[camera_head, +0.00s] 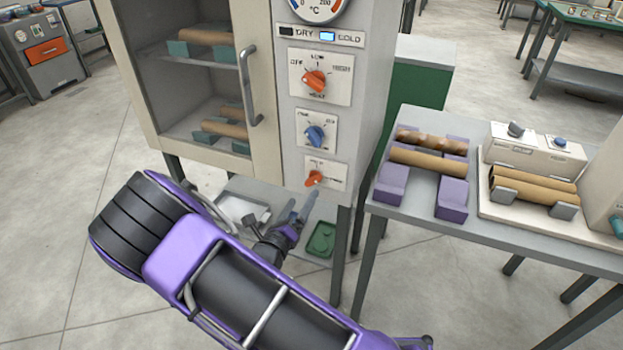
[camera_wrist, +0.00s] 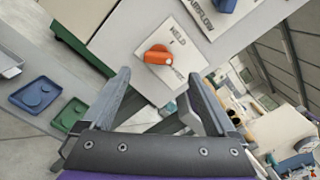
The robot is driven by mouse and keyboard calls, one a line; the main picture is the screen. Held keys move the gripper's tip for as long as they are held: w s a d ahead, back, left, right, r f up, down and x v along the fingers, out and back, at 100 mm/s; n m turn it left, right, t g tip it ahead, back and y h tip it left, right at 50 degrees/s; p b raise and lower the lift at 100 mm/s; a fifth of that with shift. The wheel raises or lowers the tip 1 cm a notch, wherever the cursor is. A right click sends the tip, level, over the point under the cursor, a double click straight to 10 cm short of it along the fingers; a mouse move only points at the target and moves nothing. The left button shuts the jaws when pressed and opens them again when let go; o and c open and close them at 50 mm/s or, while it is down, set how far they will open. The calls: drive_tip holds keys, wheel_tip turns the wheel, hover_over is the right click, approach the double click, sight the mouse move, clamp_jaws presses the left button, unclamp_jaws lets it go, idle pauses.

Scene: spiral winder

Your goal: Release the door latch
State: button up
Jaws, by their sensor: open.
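The cabinet door (camera_head: 265,115) has a glass pane and a grey bar handle (camera_head: 250,88), and it looks shut. On the panel right of it, the lowest control is an orange knob (camera_head: 313,179) on a white plate; this seems to be the latch. In the wrist view the orange knob (camera_wrist: 158,55) sits beyond the fingertips, its label reading something like "HELD". My gripper (camera_head: 302,205) is open and empty, just below the knob in the head view. The wrist view shows the fingers (camera_wrist: 160,82) spread apart, with no visible contact with the knob.
Above are a blue knob (camera_head: 315,135) and a larger orange knob (camera_head: 314,81). A table (camera_head: 480,226) at right holds brown rolls on purple supports (camera_head: 452,200). Open floor lies to the left.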

sight(311, 184)
drive_tip(key=x, duration=0.7)
drive_tip(key=shift+w+f, duration=0.1)
drive_tip(key=shift+w, duration=0.15)
drive_tip(key=c, duration=1.4)
drive_tip(key=shift+o, duration=0.2)
drive_tip(key=shift+m, duration=0.3)
drive_tip(key=m, duration=0.4)
drive_tip(key=shift+b, duration=0.3)
drive_tip(key=shift+m+b, duration=0.35)
drive_tip(key=shift+m, duration=1.45)
drive_tip(key=o, duration=1.4)
drive_tip(key=shift+c, duration=0.2)
